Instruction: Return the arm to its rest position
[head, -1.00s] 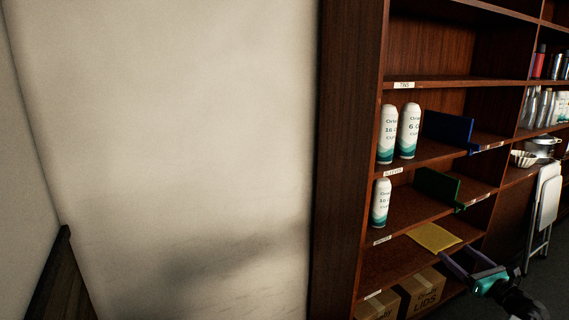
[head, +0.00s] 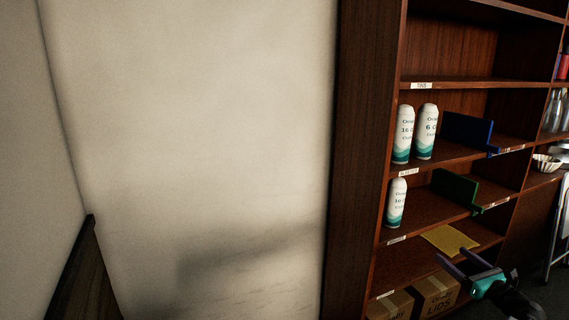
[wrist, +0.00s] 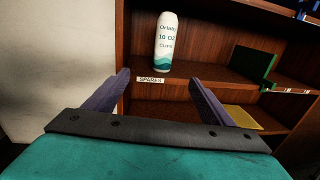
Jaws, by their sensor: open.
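My gripper (head: 468,265) is at the lower right of the head view, in front of the lower part of the wooden shelf unit (head: 360,150). Its two purple-grey fingers are spread apart with nothing between them. In the wrist view my gripper (wrist: 163,92) is open and empty, its fingers pointing at the shelves.
Two more sleeves (head: 404,135) stand one shelf higher, beside a blue divider (head: 467,130). A green divider (head: 455,188), a yellow sheet (head: 449,240) and cardboard boxes (head: 436,296) are on the shelves. A plain wall (head: 190,120) fills the left.

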